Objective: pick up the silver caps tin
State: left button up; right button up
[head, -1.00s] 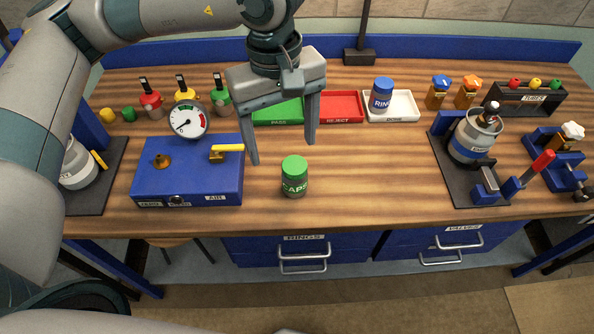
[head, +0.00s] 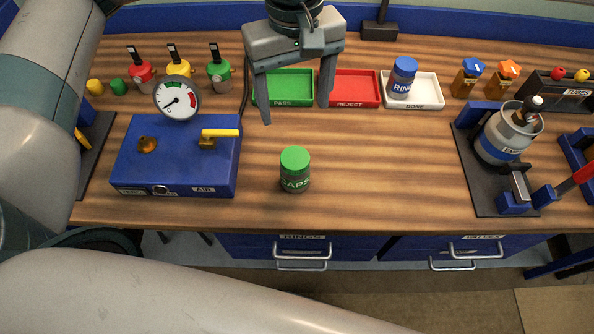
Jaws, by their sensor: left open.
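The caps tin (head: 295,170) stands upright on the wooden bench near its front edge. My left gripper (head: 295,113) hangs over the bench behind the tin, fingers down. It is open and empty, and its fingertips are apart from the tin. My right gripper is out of view.
A blue box with a gauge and yellow lever (head: 176,156) stands left of the tin. Behind are the green PASS tray (head: 284,88), red REJECT tray (head: 352,89) and white DONE tray (head: 430,92) holding a blue-lidded RINGS tin (head: 402,77).

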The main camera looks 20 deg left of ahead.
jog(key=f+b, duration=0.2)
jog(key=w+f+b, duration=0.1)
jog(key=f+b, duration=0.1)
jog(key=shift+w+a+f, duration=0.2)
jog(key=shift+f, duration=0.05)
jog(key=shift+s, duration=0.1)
